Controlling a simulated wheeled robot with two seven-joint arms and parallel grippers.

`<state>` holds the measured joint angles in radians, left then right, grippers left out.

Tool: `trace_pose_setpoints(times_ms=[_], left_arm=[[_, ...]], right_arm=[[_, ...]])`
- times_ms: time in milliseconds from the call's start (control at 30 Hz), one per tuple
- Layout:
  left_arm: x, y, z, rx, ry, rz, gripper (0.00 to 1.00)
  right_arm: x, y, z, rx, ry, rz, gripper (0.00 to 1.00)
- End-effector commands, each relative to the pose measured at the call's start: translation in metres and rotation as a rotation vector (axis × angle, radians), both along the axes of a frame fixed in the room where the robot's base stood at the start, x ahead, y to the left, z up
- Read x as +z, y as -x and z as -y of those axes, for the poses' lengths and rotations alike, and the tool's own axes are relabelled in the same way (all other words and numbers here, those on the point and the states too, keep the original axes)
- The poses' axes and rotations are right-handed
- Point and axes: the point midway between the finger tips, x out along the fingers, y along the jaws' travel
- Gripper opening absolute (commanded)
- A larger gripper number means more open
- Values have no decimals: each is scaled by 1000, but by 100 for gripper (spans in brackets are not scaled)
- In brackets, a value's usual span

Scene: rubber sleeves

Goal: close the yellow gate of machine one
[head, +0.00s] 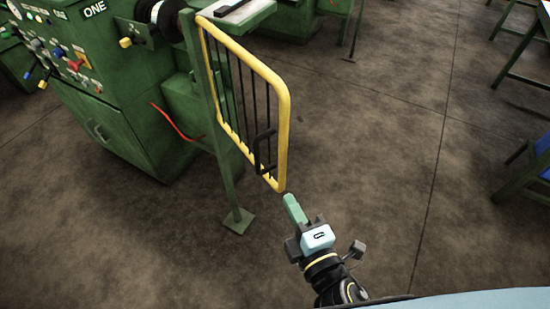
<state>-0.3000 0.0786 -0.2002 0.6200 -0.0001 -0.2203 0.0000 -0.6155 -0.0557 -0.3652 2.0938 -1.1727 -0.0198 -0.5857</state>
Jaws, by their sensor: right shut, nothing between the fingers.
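The yellow gate (286,135) of machine one hangs on a green post (213,115) beside the green machine (140,110), which is marked ONE. The gate has dark vertical bars and a black handle (263,153) near its free end. It stands swung out from the machine, toward me. My right gripper (291,203) is shut and empty, just below and in front of the gate's lower free corner. Whether its fingertip touches the gate, I cannot tell. My left gripper is not in view.
The machine's control panel (60,50) with knobs is at the upper left. A red cable or lever (176,124) sticks out near the post. Green tables (515,65) and a blue seat (543,160) stand at the right. The floor right of the gate is clear.

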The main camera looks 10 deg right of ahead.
Motion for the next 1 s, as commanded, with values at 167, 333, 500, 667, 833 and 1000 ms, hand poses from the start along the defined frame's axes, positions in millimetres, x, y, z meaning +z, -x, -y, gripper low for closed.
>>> trace_pose_setpoints(times_ms=[167, 333, 500, 667, 833, 1000], left_arm=[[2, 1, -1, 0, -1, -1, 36], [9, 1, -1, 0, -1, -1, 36], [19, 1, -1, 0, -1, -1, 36], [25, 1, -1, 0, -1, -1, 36], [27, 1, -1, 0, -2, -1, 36], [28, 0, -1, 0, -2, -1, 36]], right_arm=[[30, -3, 2, -6, 48, 74, 0], [33, -20, -3, -6, 50, 78, 0], [33, -48, -10, -6, 48, 78, 0], [32, -73, -17, -6, 46, 75, 0], [30, -91, -22, -6, 45, 74, 0], [29, -97, -23, -7, 46, 72, 0]])
